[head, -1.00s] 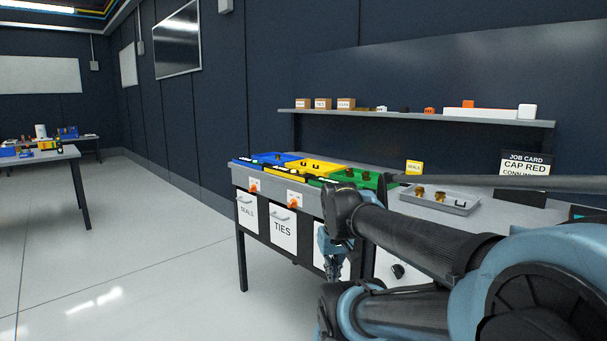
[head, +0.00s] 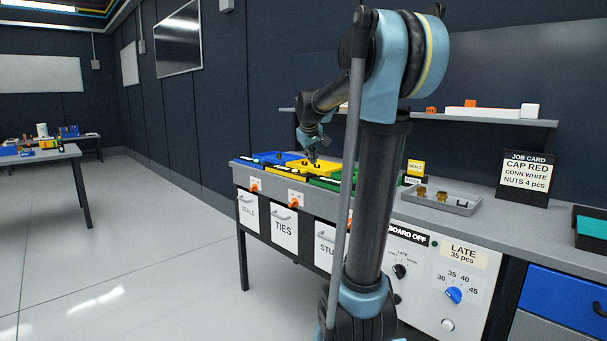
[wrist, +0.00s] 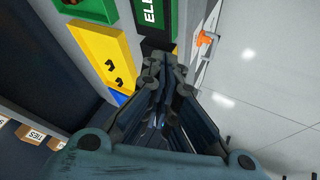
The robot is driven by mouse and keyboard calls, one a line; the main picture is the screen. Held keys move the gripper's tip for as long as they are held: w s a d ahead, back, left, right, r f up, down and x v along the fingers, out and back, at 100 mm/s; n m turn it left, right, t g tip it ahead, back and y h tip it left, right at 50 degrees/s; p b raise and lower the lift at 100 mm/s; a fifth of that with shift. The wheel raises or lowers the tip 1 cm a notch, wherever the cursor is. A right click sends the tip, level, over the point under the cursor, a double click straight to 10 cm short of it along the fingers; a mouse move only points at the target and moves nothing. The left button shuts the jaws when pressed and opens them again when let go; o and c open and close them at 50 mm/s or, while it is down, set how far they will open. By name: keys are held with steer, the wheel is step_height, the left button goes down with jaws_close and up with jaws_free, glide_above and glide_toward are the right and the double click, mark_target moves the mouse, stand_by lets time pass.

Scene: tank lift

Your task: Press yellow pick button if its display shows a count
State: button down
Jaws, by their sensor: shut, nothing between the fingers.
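The yellow bin (head: 322,166) sits on the bench between a blue bin (head: 270,158) and a green bin. My gripper (head: 313,158) is shut and empty, pointing down over or close to the yellow bin. In the wrist view, the yellow bin (wrist: 92,48) holds small dark parts, and my shut fingertips (wrist: 163,62) are beside its front edge. A dark strip along the yellow bin's front (head: 286,173) is too small to read in the head view, and my fingers hide most of it in the wrist view. I cannot make out a yellow button or a count.
An orange switch (wrist: 205,39) is on the bench front. A shelf (head: 470,120) runs behind.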

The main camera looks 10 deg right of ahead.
step_height(320, 180, up, 4)
steer(key=n+t, duration=0.2)
glide_above(302, 170)
steer(key=shift+w+r, duration=0.15)
steer(key=shift+w, duration=0.15)
steer(key=shift+a+f, duration=0.1)
steer(key=shift+f, duration=4.35)
steer(key=shift+s+f, duration=0.1)
steer(key=shift+f, duration=0.7)
steer(key=shift+r, duration=0.9)
steer(key=shift+r, duration=2.55)
